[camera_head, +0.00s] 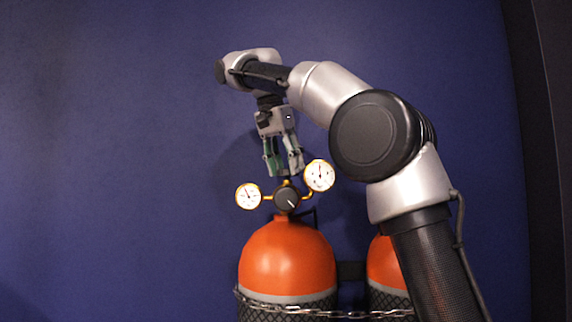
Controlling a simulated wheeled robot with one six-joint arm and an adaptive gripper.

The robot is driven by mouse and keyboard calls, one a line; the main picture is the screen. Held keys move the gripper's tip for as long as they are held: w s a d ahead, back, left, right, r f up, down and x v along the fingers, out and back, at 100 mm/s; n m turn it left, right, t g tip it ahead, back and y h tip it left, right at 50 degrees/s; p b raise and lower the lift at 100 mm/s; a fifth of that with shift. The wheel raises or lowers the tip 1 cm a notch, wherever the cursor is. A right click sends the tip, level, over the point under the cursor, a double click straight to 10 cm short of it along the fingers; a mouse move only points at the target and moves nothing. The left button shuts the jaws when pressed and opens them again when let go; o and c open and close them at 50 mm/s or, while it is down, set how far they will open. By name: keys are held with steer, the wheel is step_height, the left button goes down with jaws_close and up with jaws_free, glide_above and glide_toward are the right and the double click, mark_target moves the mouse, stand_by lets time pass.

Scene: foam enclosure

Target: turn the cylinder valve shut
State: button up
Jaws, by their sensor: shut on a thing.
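The orange gas cylinder (287,262) stands upright at the lower middle of the head view. The cylinder valve (286,182) is at its top, just above the dark round regulator knob (288,198). My gripper (285,168) points down from above, with its fingers around the top of the valve, and is shut on it. The fingers hide most of the valve's handle, so its turned position cannot be seen. Some green shows at the left finger; I cannot tell what it belongs to.
Two white-faced gauges flank the valve: the left gauge (248,196) and the higher right gauge (319,175), close to my fingers. A second orange cylinder (386,263) stands to the right, partly behind my arm. A chain (300,309) crosses both. The blue wall is behind.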

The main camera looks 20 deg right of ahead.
steer(key=shift+m, duration=0.4)
steer(key=o, duration=1)
